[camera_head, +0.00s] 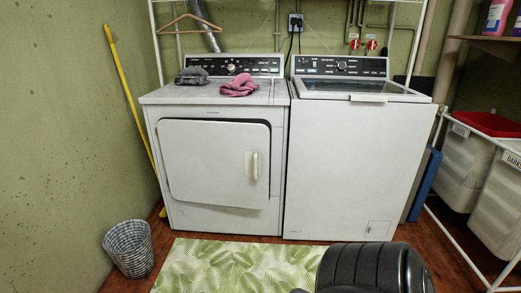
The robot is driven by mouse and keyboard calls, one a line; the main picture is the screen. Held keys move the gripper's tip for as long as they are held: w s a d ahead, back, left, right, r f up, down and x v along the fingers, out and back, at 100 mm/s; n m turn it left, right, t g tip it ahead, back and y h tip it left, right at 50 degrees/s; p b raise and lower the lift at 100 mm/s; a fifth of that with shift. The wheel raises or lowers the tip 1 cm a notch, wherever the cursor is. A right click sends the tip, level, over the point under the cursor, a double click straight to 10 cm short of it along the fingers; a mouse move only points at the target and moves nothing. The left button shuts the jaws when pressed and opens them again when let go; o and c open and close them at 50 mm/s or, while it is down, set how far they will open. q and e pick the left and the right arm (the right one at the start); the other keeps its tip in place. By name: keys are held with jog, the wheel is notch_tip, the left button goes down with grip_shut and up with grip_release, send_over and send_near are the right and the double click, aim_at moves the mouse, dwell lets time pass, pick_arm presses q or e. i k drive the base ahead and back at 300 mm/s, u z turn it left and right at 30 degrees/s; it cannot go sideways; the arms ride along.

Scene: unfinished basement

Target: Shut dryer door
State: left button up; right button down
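The white dryer (222,222) stands on the left, against the back wall. Its front door (205,165) has a pale vertical handle (252,165) near its right edge. The door covers the dryer's opening, and a dark line runs along its top and right edges. I cannot tell from this view whether it is fully shut or slightly ajar. Neither of my grippers is in view.
A white top-loading washer (340,160) stands right of the dryer. A pink cloth (239,86) and grey cloth (192,76) lie on the dryer. A woven basket (129,250) stands at left. A leaf-patterned rug (225,268) covers the floor in front. Bins (463,170) are at right.

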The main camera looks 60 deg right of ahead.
aim_at(223, 164)
jog(key=u, duration=1.9)
jog(key=k, duration=1.15)
jog(key=z, duration=2.2)
jog(key=i, duration=0.5)
jog(key=u, duration=0.1)
